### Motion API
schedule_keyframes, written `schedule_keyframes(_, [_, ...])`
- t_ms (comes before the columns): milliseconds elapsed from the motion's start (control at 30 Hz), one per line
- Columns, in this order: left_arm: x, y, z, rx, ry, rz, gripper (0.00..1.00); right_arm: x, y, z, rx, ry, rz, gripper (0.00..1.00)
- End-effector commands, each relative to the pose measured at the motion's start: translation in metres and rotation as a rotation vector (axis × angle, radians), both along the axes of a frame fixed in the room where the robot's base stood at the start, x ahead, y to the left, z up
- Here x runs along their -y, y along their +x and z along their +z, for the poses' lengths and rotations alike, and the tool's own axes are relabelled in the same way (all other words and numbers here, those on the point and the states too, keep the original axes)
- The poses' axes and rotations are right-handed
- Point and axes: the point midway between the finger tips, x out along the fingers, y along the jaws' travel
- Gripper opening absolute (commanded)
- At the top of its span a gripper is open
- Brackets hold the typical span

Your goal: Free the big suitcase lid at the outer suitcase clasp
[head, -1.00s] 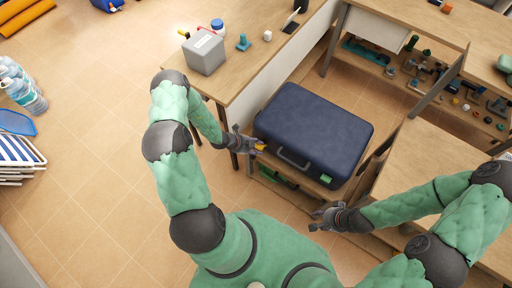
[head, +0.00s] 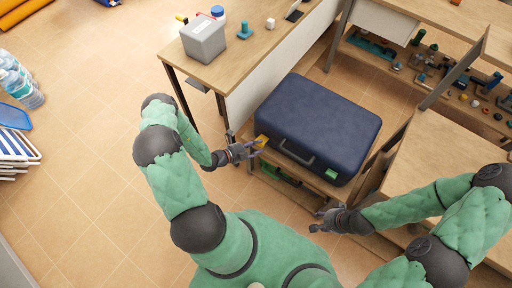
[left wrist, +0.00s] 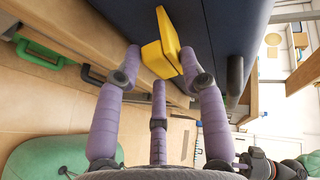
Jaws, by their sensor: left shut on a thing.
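The big dark blue suitcase (head: 318,125) lies flat with its lid down on a wooden stand. A yellow clasp (head: 262,140) is at the left of its front side, and a green clasp (head: 331,174) is at the right. The carry handle (head: 296,156) is between them. In the left wrist view the yellow clasp (left wrist: 160,57) shows two plates at an angle, one sticking out from the case. My left gripper (head: 254,147) is shut on the yellow clasp, its purple fingers around the lower part. My right gripper (head: 316,221) is open and empty, in front of the stand.
A wooden table (head: 255,60) with a grey box (head: 203,39) stands behind left. Another wooden surface (head: 440,160) is close on the right. A cased item with a green handle (head: 280,176) is on the stand's lower level.

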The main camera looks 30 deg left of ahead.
Motion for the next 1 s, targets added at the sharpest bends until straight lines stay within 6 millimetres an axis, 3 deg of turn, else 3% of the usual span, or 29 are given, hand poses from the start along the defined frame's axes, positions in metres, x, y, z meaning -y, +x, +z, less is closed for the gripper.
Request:
schedule_keyframes(33, [0.001, -0.002, -0.01, 0.027, -0.002, 0.0, 0.08, 0.0, 0.0, -0.011, 0.0, 0.0, 0.0, 0.4])
schedule_keyframes(333, [0.001, 0.0, -0.017, 0.166, -0.013, -0.002, 0.08, 0.0, 0.0, -0.033, 0.0, 0.0, 0.0, 0.4])
schedule_keyframes(933, [0.001, 0.0, -0.019, 0.203, -0.017, 0.0, 0.08, 0.0, 0.0, -0.038, 0.0, 0.0, 0.0, 0.4])
schedule_keyframes(967, [0.001, 0.0, -0.019, 0.203, -0.017, 0.0, 0.46, 0.0, 0.0, -0.038, 0.0, 0.0, 0.0, 0.4])
schedule_keyframes(1000, [0.002, 0.0, -0.019, 0.202, -0.017, 0.001, 0.56, 0.0, 0.0, -0.038, 0.0, 0.0, 0.0, 0.4])
